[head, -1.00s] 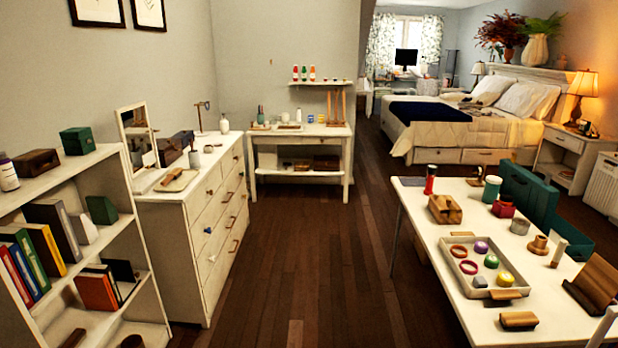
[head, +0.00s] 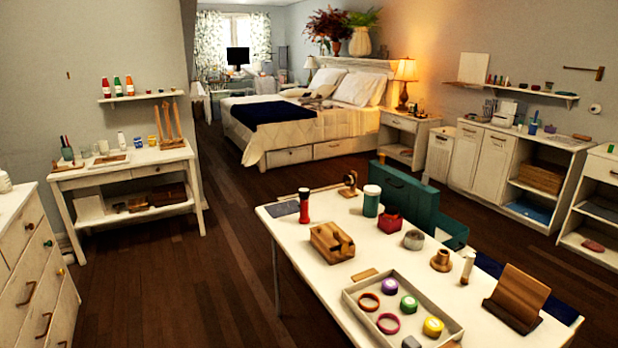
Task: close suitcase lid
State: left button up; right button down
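A teal green suitcase (head: 408,186) stands open behind the white table, with its lid upright. Part of its lower shell (head: 453,236) shows to the right of the lid, beyond the table's far edge. The rest of the shell is hidden behind the table and the things on it. Neither of my grippers is in view.
A white table (head: 330,290) stands between me and the suitcase. It holds a tray (head: 447,318) of small items, a wooden block (head: 332,243), jars and a wooden stand (head: 518,297). Dark wood floor (head: 180,290) is open on the left, toward the bed (head: 330,135).

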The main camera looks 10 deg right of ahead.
aim_at(418, 203)
jog(key=i+j+z, duration=1)
jog(key=j, duration=0.15)
jog(key=i+j+z, duration=0.2)
jog(key=j+z, duration=0.15)
jog(key=j, duration=0.15)
jog(key=i+j, duration=0.2)
jog(key=j, duration=0.2)
jog(key=i+j, duration=0.2)
jog(key=j, duration=0.15)
jog(key=i+j, duration=0.25)
jog(key=j, duration=0.15)
jog(key=i+z, duration=0.1)
jog(key=z, duration=0.4)
jog(key=j+z, duration=0.1)
jog(key=z, duration=0.35)
jog(key=i+j+z, duration=0.15)
jog(key=z, duration=0.35)
jog(key=i+j, duration=0.1)
jog(key=i, duration=0.2)
